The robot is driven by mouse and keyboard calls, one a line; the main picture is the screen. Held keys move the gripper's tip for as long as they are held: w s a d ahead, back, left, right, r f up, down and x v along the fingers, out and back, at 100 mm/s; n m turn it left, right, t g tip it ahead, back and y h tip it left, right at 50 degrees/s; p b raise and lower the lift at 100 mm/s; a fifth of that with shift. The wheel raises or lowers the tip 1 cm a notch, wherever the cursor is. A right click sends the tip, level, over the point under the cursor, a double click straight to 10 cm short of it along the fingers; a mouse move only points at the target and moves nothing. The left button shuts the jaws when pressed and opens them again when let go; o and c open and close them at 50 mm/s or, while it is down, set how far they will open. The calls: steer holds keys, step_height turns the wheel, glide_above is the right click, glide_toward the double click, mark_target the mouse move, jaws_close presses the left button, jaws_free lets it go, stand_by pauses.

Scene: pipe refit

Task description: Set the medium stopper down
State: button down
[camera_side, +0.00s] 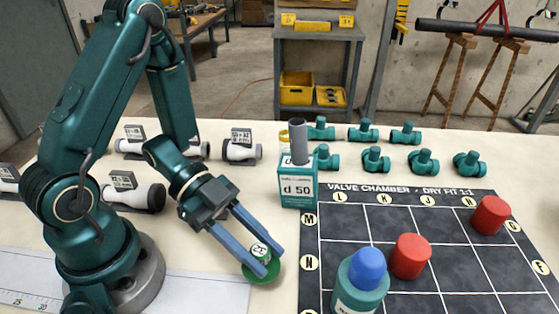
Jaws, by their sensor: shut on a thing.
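My gripper (264,263) is shut on a green stopper (262,272) with a pale marked label, taken here as the medium stopper. The two blue fingers reach down on either side of its upper part. Its wide green base shows below the fingertips, at or just above the pale table, left of the dark grid board. I cannot tell whether the base touches the table. The fingers hide part of its sides.
The dark grid board (372,262) carries red cylinders (410,257) (491,215). A teal piece with a blue top (366,270) stands at its front. A teal "d 50" box (297,188) stands behind the gripper. Teal fittings (375,160) and white-grey pipe pieces (242,148) line the back.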

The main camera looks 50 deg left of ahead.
steer(key=shift+f, duration=0.35)
steer(key=c, duration=0.5)
jaws_free()
steer(key=shift+c, duration=0.2)
